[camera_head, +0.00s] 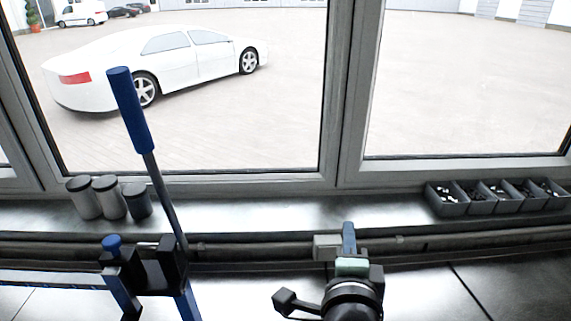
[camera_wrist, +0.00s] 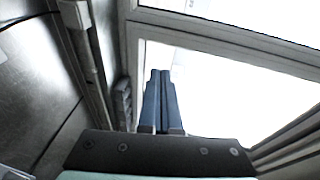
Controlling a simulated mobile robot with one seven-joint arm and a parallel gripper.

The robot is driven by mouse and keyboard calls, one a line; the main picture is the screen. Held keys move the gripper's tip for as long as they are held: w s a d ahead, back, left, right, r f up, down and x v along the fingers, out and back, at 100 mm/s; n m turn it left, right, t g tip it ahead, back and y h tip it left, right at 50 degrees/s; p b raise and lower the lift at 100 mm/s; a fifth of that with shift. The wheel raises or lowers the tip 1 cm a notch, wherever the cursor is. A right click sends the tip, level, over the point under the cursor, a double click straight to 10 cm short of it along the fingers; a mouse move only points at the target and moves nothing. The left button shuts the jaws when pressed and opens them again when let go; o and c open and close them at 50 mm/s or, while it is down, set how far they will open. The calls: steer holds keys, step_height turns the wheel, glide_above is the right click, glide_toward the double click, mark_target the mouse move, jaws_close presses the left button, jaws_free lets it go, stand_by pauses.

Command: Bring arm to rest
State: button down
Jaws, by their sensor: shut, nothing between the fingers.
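My gripper (camera_head: 348,236) is at the bottom centre of the head view, above the dark bench top and pointing away toward the window sill. In the wrist view its two blue fingers (camera_wrist: 159,88) lie side by side with nothing between them. The gripper is shut and empty. The black wrist housing fills the bottom of the wrist view, and the bright window lies beyond the fingers.
A blue-handled lever (camera_head: 131,110) on a black and blue stand rises at the left. Three canisters (camera_head: 108,198) stand on the sill (camera_head: 270,213). A row of grey bins (camera_head: 482,205) with small parts is at the right. The window frame (camera_head: 343,120) rises behind my gripper.

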steer(key=s+a+r+n+t+b, duration=0.1)
steer(key=a+r+n+t, duration=0.25)
steer(key=r, duration=0.45)
steer(key=s+a+r+n+t+b, duration=0.1)
steer(key=a+r+n+t+b, duration=0.1)
steer(key=r+n, duration=0.5)
steer(key=s+a+r+n+t+y+b, duration=0.1)
steer(key=s+a+r+n+t, duration=0.1)
steer(key=r, duration=0.6)
steer(key=s+a+r+n+t+y+b, duration=0.1)
steer(key=s+a+r+n+t, duration=0.1)
steer(key=s+r+n+t, duration=0.2)
steer(key=s+r+n, duration=0.2)
steer(key=s+r, duration=0.2)
steer(key=s, duration=0.1)
steer(key=shift+s+a+n+y, duration=0.3)
steer(key=shift+a+n+y, duration=0.05)
steer(key=shift+y, duration=0.05)
